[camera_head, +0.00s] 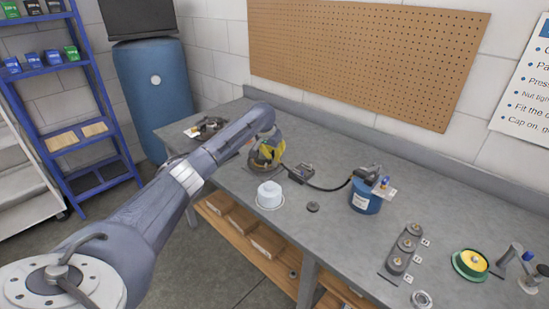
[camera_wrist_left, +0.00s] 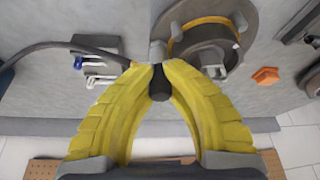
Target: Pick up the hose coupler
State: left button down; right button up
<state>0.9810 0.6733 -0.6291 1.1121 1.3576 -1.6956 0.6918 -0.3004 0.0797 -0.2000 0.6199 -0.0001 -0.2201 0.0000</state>
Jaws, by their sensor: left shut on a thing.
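The hose coupler (camera_wrist_left: 160,84) is a small dark cylinder at the end of a black hose (camera_wrist_left: 98,50) in the left wrist view. My left gripper (camera_wrist_left: 158,68) has its yellow fingers closed on it from both sides. In the head view my left gripper (camera_head: 268,158) is low over the back part of the grey workbench, and the coupler cannot be made out there. The hose (camera_head: 325,188) runs right along the bench to a blue canister (camera_head: 366,199) with a grey top. My right gripper is not in view.
A grey holder with clips (camera_wrist_left: 95,68) lies beside the hose. A round dark fixture with a yellow band (camera_wrist_left: 205,32) and an orange hex piece (camera_wrist_left: 266,76) are close by. A white container (camera_head: 270,195) stands in front. The bench front (camera_head: 345,238) has free room.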

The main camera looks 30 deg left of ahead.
aim_at(274, 151)
pick_arm(q)
jog(key=shift+r, duration=0.15)
notch_tip(274, 151, up, 23)
dwell(1.1)
